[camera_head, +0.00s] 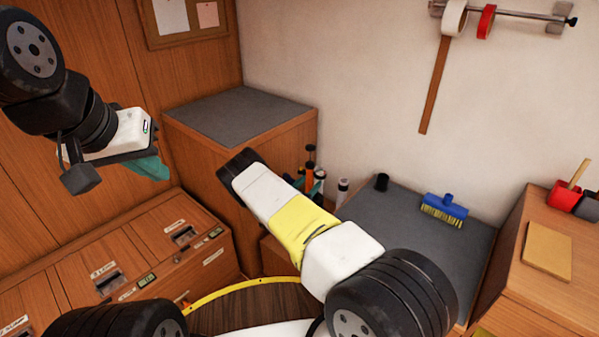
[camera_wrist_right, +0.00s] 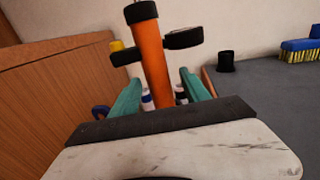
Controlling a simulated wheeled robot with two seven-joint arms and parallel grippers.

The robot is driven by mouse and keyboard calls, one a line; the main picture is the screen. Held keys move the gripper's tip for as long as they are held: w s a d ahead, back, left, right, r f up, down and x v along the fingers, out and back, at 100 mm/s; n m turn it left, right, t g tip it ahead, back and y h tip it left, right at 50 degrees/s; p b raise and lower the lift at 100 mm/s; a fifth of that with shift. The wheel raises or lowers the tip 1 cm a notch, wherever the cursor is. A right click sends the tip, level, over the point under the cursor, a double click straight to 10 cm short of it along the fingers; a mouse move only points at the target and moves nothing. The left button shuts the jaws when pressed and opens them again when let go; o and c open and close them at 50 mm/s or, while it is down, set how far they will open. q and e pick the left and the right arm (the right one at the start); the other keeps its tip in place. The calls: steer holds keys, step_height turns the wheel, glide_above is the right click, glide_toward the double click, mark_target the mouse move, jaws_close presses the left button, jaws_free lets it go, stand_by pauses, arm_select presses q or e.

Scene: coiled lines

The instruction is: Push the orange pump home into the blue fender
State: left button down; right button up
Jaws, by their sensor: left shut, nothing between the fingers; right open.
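The orange pump (camera_wrist_right: 152,68) stands nearly upright in the right wrist view, with a black cap and black side pieces. In the head view the orange pump (camera_head: 309,176) shows just beyond my right arm, its lower part hidden. My right gripper (camera_wrist_right: 160,82) is open, its teal fingers on either side of the pump in the picture; I cannot tell whether they touch it. A small blue curved piece (camera_wrist_right: 100,112) shows left of the fingers; I cannot tell whether it belongs to the blue fender. My left gripper (camera_head: 152,168) is shut and empty, raised at the left.
A wooden cabinet with a grey top (camera_head: 235,118) stands behind. White bottles (camera_head: 343,188) stand beside the pump. To the right, a grey surface (camera_head: 410,235) holds a black cup (camera_head: 382,182) and a blue brush (camera_head: 446,205). Wooden drawers (camera_head: 150,250) line the left.

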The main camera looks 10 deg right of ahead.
steer(key=shift+s+a, duration=0.1)
steer(key=v, duration=0.7)
steer(key=shift+s+a, duration=0.2)
